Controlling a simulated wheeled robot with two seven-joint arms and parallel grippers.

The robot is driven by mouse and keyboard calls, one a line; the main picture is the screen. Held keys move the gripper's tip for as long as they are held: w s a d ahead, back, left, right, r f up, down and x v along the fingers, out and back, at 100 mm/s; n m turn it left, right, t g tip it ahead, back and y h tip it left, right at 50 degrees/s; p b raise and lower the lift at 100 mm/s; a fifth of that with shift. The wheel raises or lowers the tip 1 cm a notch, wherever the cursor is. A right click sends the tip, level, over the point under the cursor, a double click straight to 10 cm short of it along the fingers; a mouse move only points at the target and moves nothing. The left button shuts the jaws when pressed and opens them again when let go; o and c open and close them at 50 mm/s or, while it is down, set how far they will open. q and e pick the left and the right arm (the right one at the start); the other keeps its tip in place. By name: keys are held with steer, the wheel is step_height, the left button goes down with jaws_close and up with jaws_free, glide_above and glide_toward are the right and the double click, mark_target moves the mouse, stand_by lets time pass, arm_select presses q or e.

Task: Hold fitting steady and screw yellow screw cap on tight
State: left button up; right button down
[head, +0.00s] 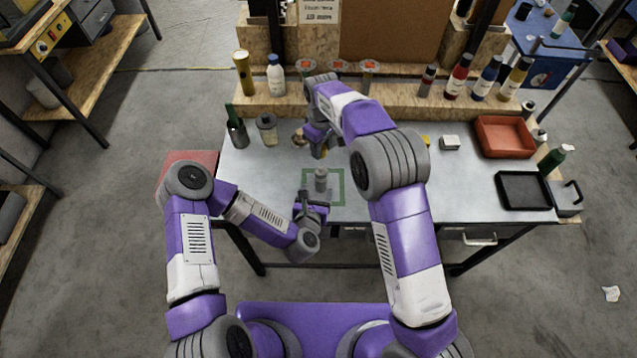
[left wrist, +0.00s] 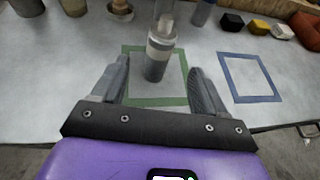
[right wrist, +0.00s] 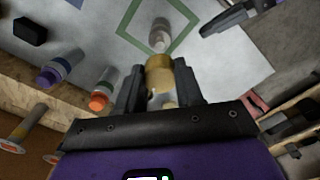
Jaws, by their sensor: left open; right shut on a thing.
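The grey fitting (head: 321,181) stands upright inside the green square outline on the table. In the left wrist view the fitting (left wrist: 157,62) is between the fingertips of my open left gripper (left wrist: 155,78), with gaps on both sides. In the head view my left gripper (head: 312,197) is just in front of it, low over the table. My right gripper (right wrist: 160,90) is shut on the yellow cap (right wrist: 159,74). In the right wrist view the fitting (right wrist: 159,36) lies beyond the cap, apart from it. My right gripper (head: 318,149) is behind and above the fitting.
A blue square outline (left wrist: 249,78) is right of the green one. A red bin (head: 504,137) and a black tray (head: 524,190) sit at the table's right. A green-handled cup (head: 237,130) and a jar (head: 267,129) stand at the left. Bottles line the back shelf.

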mark_target(322, 173)
arm_select(q)
steer(key=x, duration=1.1)
steer(key=c, duration=1.2)
arm_select(e)
steer(key=c, duration=1.5)
jaws_free()
steer(key=shift+c, duration=1.4)
steer(key=shift+f, duration=2.95)
steer(key=shift+f, duration=1.05)
